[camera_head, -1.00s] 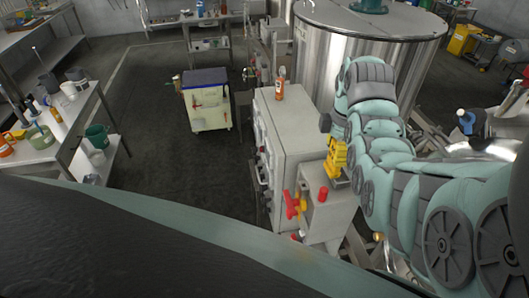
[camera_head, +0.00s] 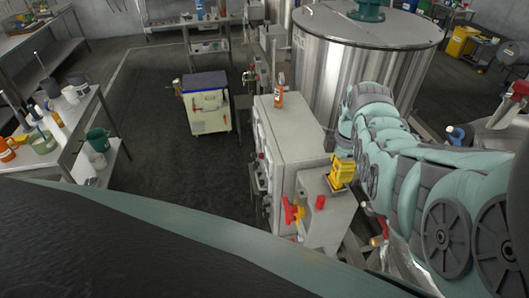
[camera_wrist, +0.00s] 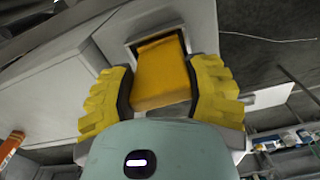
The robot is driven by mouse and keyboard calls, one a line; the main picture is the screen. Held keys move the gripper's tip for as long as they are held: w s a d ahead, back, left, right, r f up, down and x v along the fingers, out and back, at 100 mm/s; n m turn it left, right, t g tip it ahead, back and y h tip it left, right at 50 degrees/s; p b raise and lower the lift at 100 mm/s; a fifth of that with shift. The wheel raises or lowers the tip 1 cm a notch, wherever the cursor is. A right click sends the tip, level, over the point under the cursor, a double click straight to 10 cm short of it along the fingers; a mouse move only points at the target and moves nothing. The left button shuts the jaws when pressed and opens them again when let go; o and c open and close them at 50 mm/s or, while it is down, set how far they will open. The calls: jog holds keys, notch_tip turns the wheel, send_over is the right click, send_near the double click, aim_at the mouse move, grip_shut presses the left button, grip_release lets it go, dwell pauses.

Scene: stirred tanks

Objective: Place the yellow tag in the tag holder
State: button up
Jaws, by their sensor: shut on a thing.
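My gripper (camera_head: 341,171), with yellow fingers, is at the back right of the top of a small grey box (camera_head: 312,207). In the wrist view my gripper (camera_wrist: 165,92) is shut on the yellow tag (camera_wrist: 160,72), a flat orange-yellow block between its two fingers. The tag's far end lies within the outline of the tag holder (camera_wrist: 131,46), a dark-edged rectangular opening in a light grey surface. I cannot tell how deep the tag sits in it. In the head view the fingers mostly hide the tag.
A red button (camera_head: 320,202) and a red and yellow valve handle (camera_head: 292,212) are on the small box. A steel tank (camera_head: 350,75) stands behind. Open floor lies left of the cabinet.

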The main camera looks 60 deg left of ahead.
jog(key=shift+f+b, duration=0.3)
jog(key=o, duration=1.3)
jog(key=shift+r, duration=0.1)
jog(key=shift+r+p, duration=0.25)
jog(key=shift+p, duration=0.1)
jog(key=shift+r+b, duration=0.15)
jog(key=shift+b, duration=0.25)
jog(key=shift+r+b, duration=0.65)
jog(key=shift+r, duration=0.3)
notch_tip(320, 180, up, 8)
jog(key=p, duration=0.4)
jog(key=shift+r, duration=0.1)
jog(key=shift+r+p, duration=0.75)
jog(key=shift+p, duration=0.05)
